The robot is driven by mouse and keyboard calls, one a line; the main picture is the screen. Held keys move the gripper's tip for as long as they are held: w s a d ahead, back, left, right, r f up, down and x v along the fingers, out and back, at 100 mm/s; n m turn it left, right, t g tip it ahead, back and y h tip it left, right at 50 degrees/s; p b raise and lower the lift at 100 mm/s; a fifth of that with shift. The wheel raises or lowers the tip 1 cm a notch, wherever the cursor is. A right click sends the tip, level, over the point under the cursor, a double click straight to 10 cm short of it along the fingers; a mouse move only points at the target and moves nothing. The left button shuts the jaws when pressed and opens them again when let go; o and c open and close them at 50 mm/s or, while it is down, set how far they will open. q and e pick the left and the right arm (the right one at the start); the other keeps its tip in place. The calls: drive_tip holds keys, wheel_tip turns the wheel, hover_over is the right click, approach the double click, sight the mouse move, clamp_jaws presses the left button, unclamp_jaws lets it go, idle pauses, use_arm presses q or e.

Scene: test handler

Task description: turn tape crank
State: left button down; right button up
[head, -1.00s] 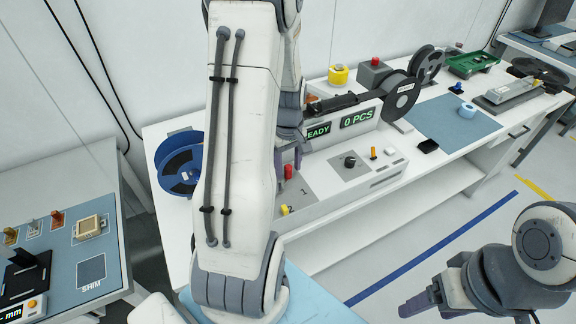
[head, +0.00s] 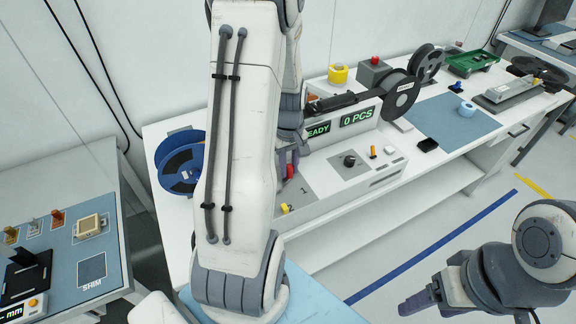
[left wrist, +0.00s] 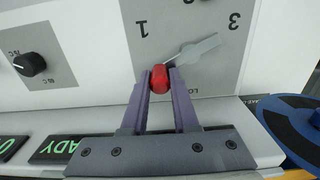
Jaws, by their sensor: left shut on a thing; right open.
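The crank's red knob (left wrist: 160,78) is between the two fingers of my left gripper (left wrist: 161,82), which is shut on it. The crank's pale grey arm (left wrist: 195,48) runs from the knob up and right across a grey dial plate with upside-down marks 1 and 3. A further mark is partly hidden by my finger. In the head view the red knob (head: 290,172) shows beside my left gripper (head: 286,165), low on the white tape machine (head: 335,180). My left arm hides part of that machine. My right gripper (head: 418,302) is open and empty over the floor.
The machine's displays read READY and 0 PCS (head: 358,117). A black knob (head: 349,161) and an orange lever (head: 373,152) are to the right of the crank. A blue reel (head: 181,165) stands left of my arm, and a dark reel (head: 402,97) at the machine's right.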

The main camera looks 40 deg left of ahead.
use_arm(q)
drive_tip(key=d+m, duration=0.1)
drive_tip(key=m, duration=0.1)
drive_tip(key=d+m, duration=0.1)
drive_tip(key=m, duration=0.2)
drive_tip(key=shift+s+p, duration=0.1)
drive_tip(key=shift+p, duration=0.25)
drive_tip(key=m, duration=0.1)
drive_tip(key=d+m, duration=0.1)
drive_tip(key=shift+s+m, duration=0.25)
drive_tip(key=shift+m, duration=0.05)
drive_tip(key=shift+s+d+m, duration=0.2)
drive_tip(key=shift+m, duration=0.6)
drive_tip(key=shift+s+d+m, duration=0.2)
drive_tip(key=shift+m, duration=0.6)
drive_tip(key=shift+p, duration=0.3)
drive_tip(key=c, duration=0.7)
unclamp_jaws()
wheel_tip(320, 180, up, 10)
drive_tip(key=shift+r+b, duration=0.25)
drive_tip(key=shift+b, duration=0.1)
